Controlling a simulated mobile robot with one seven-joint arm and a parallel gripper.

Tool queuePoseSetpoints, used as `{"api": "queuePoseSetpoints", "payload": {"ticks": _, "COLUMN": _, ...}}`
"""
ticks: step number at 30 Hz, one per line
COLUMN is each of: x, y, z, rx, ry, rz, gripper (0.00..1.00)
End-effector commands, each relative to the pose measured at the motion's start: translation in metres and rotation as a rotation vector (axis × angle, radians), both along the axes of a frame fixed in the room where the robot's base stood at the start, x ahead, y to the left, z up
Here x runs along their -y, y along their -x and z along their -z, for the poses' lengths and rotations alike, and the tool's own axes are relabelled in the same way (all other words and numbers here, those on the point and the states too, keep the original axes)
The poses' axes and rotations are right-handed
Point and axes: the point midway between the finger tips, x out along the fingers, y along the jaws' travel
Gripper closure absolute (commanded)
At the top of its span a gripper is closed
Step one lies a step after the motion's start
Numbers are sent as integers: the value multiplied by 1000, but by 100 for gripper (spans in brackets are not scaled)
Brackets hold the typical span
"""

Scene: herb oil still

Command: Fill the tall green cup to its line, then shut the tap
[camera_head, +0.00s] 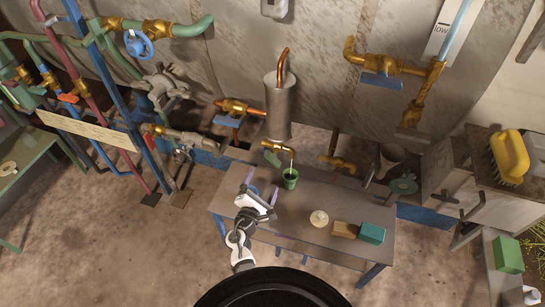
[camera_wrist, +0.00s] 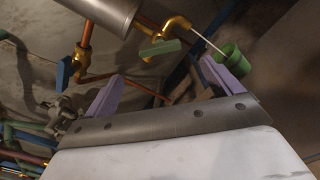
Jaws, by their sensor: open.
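The green cup (camera_head: 289,180) stands upright on the grey table below the still's brass spout. A thin pale stream (camera_head: 291,158) runs from the spout down to the cup's mouth. The tap's green handle (camera_head: 271,158) is beside the spout and also shows in the wrist view (camera_wrist: 160,48). My gripper (camera_head: 263,182) is open and empty, its lilac fingers just left of the cup. In the wrist view the cup (camera_wrist: 236,65) is beyond the right finger, which partly overlaps it. I cannot make out the cup's line or its liquid level.
The table (camera_head: 290,214) also holds a round cream object (camera_head: 319,218), a tan block (camera_head: 345,229) and a teal block (camera_head: 372,233) at right. The metal still cylinder (camera_head: 279,108) and brass pipes (camera_head: 336,158) are behind. Bare tabletop lies between the cup and cream object.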

Motion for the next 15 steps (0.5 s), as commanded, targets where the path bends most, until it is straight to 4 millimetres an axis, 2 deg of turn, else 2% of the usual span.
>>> {"api": "queuePoseSetpoints", "payload": {"ticks": 3, "x": 8, "y": -26, "z": -4, "rx": 2, "ry": -1, "rz": 3, "gripper": 9}}
{"api": "queuePoseSetpoints", "payload": {"ticks": 9, "x": 21, "y": -66, "z": -2, "rx": 2, "ry": -3, "rz": 2, "gripper": 9}}
{"api": "queuePoseSetpoints", "payload": {"ticks": 15, "x": 30, "y": -93, "z": -2, "rx": 3, "ry": -3, "rz": 1, "gripper": 9}}
